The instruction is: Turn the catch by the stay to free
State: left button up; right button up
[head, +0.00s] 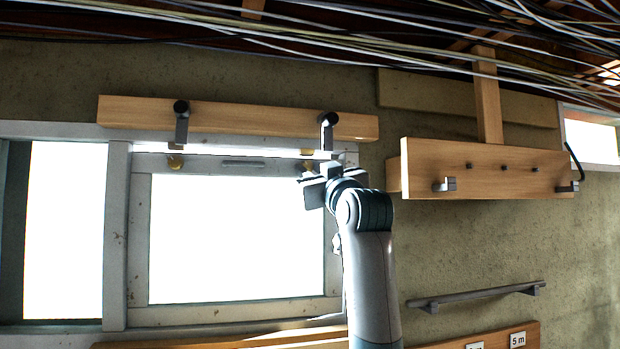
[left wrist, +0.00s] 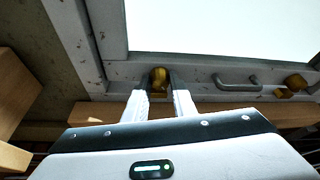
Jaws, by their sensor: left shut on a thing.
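My left gripper (head: 314,178) is raised to the top rail of the window sash at its right end. In the left wrist view its two fingers (left wrist: 160,84) are shut on a brass-coloured catch (left wrist: 159,75), one finger on each side. In the head view the gripper mostly hides this catch (head: 307,166). A second brass catch (head: 175,162) sits at the left end of the rail; it also shows in the left wrist view (left wrist: 295,82). I cannot make out which part is the stay. My right gripper is not in view.
A grey pull handle (head: 243,162) lies between the catches. Above, a wooden beam (head: 240,117) carries two dark-knobbed metal brackets (head: 181,125), (head: 327,128), one close by my gripper. A wooden peg board (head: 485,167) is to the right, a grey rail (head: 478,296) lower right. Cables run overhead.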

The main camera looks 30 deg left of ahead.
pick_arm(q)
jog(key=shift+n+g, duration=0.4)
jog(key=shift+n, duration=0.3)
jog(key=o, duration=1.1)
jog(key=shift+d, duration=0.1)
jog(key=shift+s+d+f+b, duration=0.25)
jog(key=shift+d+f+b, duration=0.15)
jog(key=shift+b, duration=0.15)
jog(key=b+v, duration=0.7)
jog(key=v, duration=0.9)
jog(key=shift+d+b, duration=0.1)
jog(key=shift+b, duration=0.2)
